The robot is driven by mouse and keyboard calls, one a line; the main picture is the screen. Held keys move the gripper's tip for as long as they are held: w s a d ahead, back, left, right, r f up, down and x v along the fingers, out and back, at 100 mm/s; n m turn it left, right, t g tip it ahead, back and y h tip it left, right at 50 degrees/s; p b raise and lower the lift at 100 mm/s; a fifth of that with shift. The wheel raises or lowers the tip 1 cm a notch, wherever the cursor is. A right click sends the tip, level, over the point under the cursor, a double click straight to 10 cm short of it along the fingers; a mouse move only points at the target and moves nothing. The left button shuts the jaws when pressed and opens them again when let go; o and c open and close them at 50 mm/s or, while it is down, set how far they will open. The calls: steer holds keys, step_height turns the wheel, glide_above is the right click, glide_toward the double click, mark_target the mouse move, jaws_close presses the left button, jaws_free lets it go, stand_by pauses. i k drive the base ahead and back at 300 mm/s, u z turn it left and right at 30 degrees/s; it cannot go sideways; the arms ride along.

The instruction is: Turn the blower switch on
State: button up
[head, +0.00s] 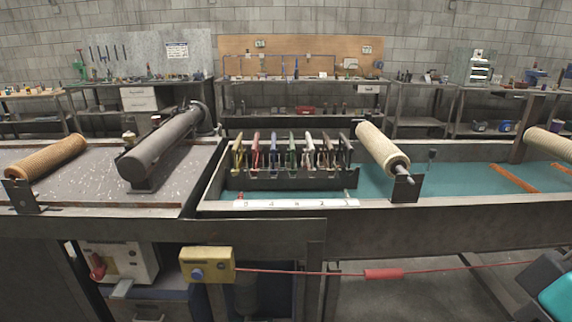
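No label that I can read marks the blower switch. A pale box (120,262) with a red knob or handle (97,266) on its left side is under the table's front edge at the lower left. Right of it, a yellow box (207,265) with a round blue button (197,274) is at the front of the frame. I cannot tell which of these is the blower switch, or what position the red knob is set to. My gripper's fingers do not show. A dark and teal part at the lower right edge looks like my own arm.
A red cord with a red sleeve (384,274) runs right from the yellow box. Above are a grey cylinder (165,146), rollers (382,150) and a rack of coloured handles (290,155). A blue cabinet (150,306) stands below the pale box. Workbenches line the back wall.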

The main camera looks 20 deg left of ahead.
mark_target(98, 273)
steer(key=u, duration=3.4)
steer(key=i, duration=3.2)
steer(key=z, duration=2.9)
